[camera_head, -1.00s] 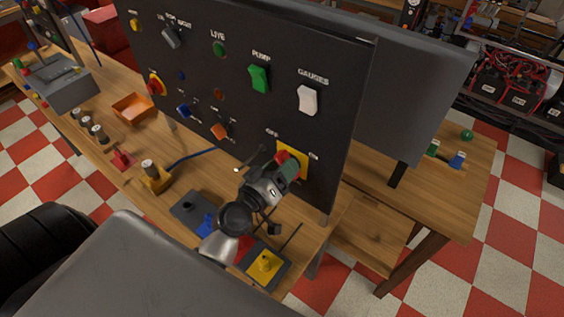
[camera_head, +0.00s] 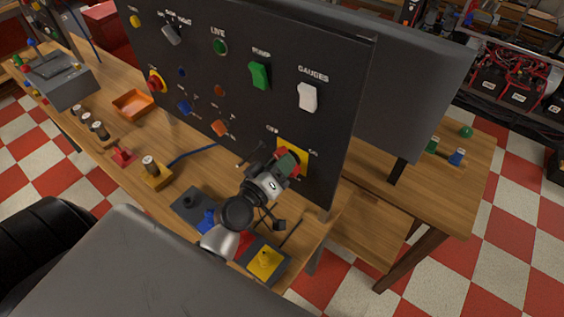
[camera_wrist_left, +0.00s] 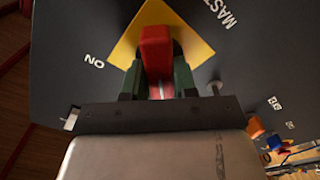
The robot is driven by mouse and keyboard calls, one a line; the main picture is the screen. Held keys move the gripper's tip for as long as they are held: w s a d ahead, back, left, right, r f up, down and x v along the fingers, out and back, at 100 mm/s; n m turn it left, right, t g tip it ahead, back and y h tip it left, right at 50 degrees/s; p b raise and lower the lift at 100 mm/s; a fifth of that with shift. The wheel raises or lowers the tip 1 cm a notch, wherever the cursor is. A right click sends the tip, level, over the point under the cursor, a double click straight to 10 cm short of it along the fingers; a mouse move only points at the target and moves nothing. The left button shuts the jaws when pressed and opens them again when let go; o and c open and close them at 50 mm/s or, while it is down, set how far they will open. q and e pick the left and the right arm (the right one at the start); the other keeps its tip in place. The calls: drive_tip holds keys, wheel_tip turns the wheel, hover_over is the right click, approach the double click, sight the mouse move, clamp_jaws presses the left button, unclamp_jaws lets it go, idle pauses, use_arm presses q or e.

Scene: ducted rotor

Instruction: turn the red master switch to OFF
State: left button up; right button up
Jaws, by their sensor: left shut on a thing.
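The red master switch handle (camera_wrist_left: 156,50) stands out from a yellow diamond plate (camera_wrist_left: 197,46) on the black panel. In the left wrist view the ON label is to its left and part of the word MASTER is at the upper right. My left gripper (camera_head: 288,161) is at the switch, its green-padded fingers on either side of the red handle. It is shut on the handle. In the head view the gripper hides most of the handle, and the yellow plate (camera_head: 293,151) shows behind it. My right gripper is not in view.
The panel (camera_head: 335,125) also carries a white GAUGES switch (camera_head: 307,97), a green PUMP switch (camera_head: 259,75) and small knobs.

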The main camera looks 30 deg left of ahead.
use_arm(q)
drive_tip(key=o, duration=0.9)
drive_tip(key=s+b, duration=0.1)
drive_tip(key=s, duration=0.2)
drive_tip(key=s+a+b, duration=0.1)
drive_tip(key=s+b, duration=0.1)
drive_tip(key=s, duration=0.2)
drive_tip(key=s+b, duration=0.1)
drive_tip(key=s, duration=0.2)
drive_tip(key=shift+s+a, duration=0.3)
drive_tip(key=shift+s, duration=0.05)
